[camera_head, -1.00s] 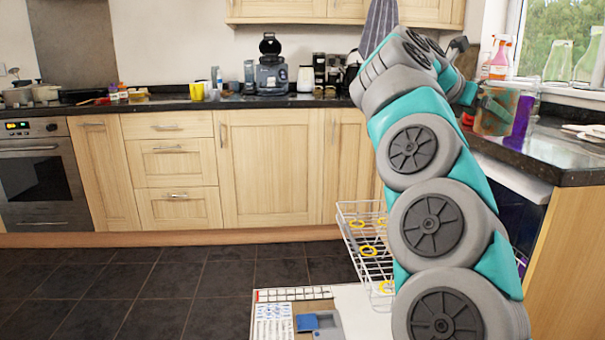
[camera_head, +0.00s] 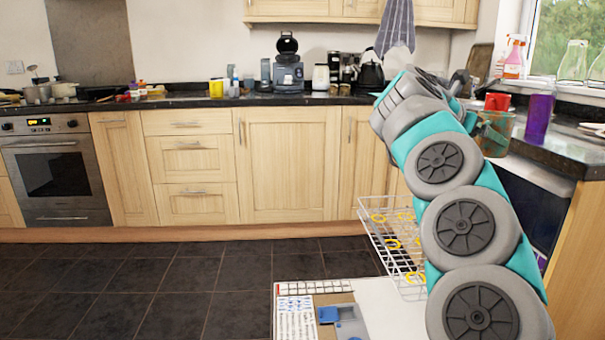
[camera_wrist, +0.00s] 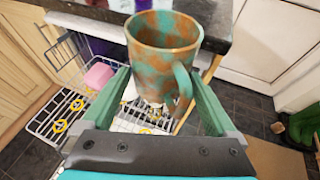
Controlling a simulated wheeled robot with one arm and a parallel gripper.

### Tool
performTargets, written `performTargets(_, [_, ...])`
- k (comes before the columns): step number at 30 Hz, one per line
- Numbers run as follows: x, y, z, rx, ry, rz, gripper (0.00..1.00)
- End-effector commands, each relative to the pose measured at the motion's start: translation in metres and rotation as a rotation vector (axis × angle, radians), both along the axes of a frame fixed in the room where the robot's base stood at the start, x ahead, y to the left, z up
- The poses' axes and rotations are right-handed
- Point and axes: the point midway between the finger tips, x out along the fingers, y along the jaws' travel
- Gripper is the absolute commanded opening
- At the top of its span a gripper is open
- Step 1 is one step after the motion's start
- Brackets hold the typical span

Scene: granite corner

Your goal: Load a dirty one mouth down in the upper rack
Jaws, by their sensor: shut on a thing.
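A mug (camera_wrist: 160,45) with a mottled teal and brown surface is held in my gripper (camera_wrist: 160,95). The gripper is shut on it, one finger on each side. The mug's open mouth shows at the top of the wrist view, and its handle is toward the right finger. In the head view the mug (camera_head: 494,132) looks upright near the right counter's edge, partly behind my arm. The upper rack (camera_head: 375,240), white wire with yellow rings, is pulled out lower down, partly hidden by my arm. It also shows in the wrist view (camera_wrist: 40,125), left of and below the mug.
A pink item (camera_wrist: 98,75) is at the rack in the wrist view. A red cup (camera_head: 497,101) and purple tumbler (camera_head: 538,117) stand on the right counter (camera_head: 560,150). Dark floor (camera_head: 200,280) is clear at left.

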Motion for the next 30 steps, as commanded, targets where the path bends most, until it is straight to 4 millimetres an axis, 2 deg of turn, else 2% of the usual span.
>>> performTargets(8, [0.022,0.002,-0.049,0.002,0.003,0.077,0.17])
performTargets(16, [0.044,0.025,-0.114,0.003,0.001,0.215,0.17])
performTargets(23, [0.052,0.058,-0.168,0.001,0.003,0.350,0.17])
performTargets(30, [0.050,0.109,-0.218,0.001,0.002,0.508,0.17])
